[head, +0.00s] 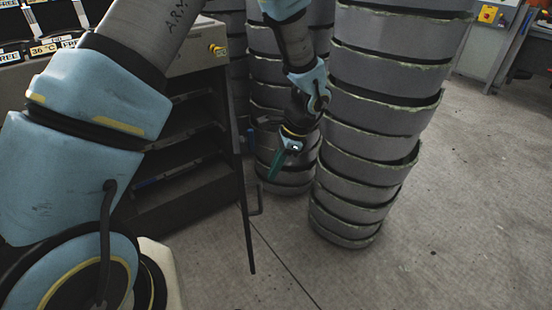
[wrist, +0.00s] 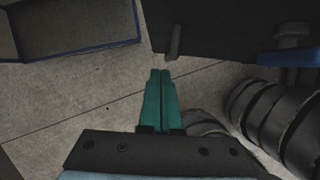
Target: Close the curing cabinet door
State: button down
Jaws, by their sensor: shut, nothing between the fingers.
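The curing cabinet (head: 185,190) stands at the left in the head view, its front open on dark shelves. Its door (head: 246,215) stands open, seen nearly edge-on as a thin dark panel, with a bar handle (head: 259,200) on its right side. My gripper (head: 278,165) is to the right of the door, above the handle in the picture, pointing down with teal fingers shut and empty. In the wrist view the shut fingers (wrist: 160,72) point toward a dark panel (wrist: 225,25), seemingly the door, with a short bar (wrist: 174,43) at its lower left. I see no clear contact.
Tall stacks of grey ring moulds (head: 375,130) stand right of and behind my gripper. A blue-edged box-like part (wrist: 75,30) is at upper left in the wrist view, and a blue part (wrist: 290,57) at right. Concrete floor (head: 440,220) is clear at front right.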

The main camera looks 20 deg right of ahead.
aim_at(257, 183)
jog(key=a+f+p, duration=0.1)
jog(key=a+f, duration=0.1)
jog(key=w+a+f+p, duration=0.1)
jog(key=a+f, duration=0.1)
jog(key=shift+a, duration=0.25)
jog(key=shift+w+a+f, duration=0.1)
jog(key=shift+w+a, duration=0.05)
jog(key=shift+a, duration=0.4)
